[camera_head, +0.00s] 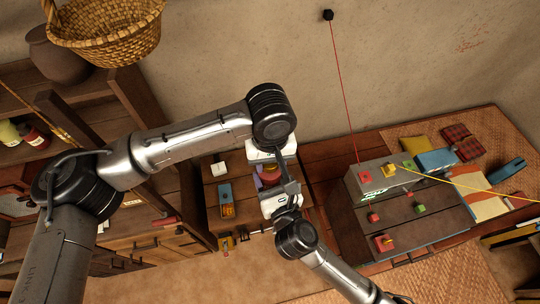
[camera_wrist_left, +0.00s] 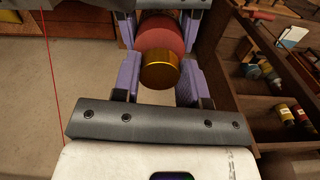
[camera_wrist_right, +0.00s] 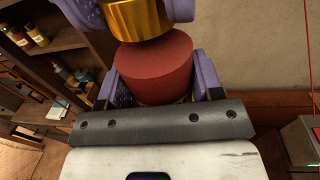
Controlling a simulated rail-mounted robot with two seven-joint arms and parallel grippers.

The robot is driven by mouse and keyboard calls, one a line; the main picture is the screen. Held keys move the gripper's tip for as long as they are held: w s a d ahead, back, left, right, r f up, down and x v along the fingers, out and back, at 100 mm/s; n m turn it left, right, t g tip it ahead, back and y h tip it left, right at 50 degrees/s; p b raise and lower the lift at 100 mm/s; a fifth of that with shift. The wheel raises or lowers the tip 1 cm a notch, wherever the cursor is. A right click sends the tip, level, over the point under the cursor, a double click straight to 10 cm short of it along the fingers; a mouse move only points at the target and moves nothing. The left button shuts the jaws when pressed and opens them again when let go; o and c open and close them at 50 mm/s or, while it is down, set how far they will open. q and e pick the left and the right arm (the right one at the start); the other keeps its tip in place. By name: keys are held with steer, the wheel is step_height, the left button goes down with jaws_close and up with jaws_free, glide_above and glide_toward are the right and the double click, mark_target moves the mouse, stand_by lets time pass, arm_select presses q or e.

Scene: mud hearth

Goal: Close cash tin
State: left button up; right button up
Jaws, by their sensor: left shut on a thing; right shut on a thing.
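The cash tin is a red cylinder (camera_wrist_right: 152,68) with a separate-looking gold cap (camera_wrist_left: 160,71). My left gripper (camera_head: 270,163) is shut on the gold cap, its purple fingers on either side. My right gripper (camera_head: 272,187) is shut on the red body. The grippers face each other. In the right wrist view the gold cap (camera_wrist_right: 138,18) stands over the body's end, a little to the left. The red body (camera_wrist_left: 160,32) lies behind the cap in the left wrist view. I cannot tell whether cap and body touch. In the head view the grippers largely hide both.
A grey box with coloured blocks (camera_head: 376,182) stands on a low wooden table at right. Shelves with jars (camera_head: 33,135) are at left. A basket (camera_head: 105,32) hangs above.

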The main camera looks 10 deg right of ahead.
arm_select(q)
steer(key=shift+f, duration=0.6)
stand_by(0.6)
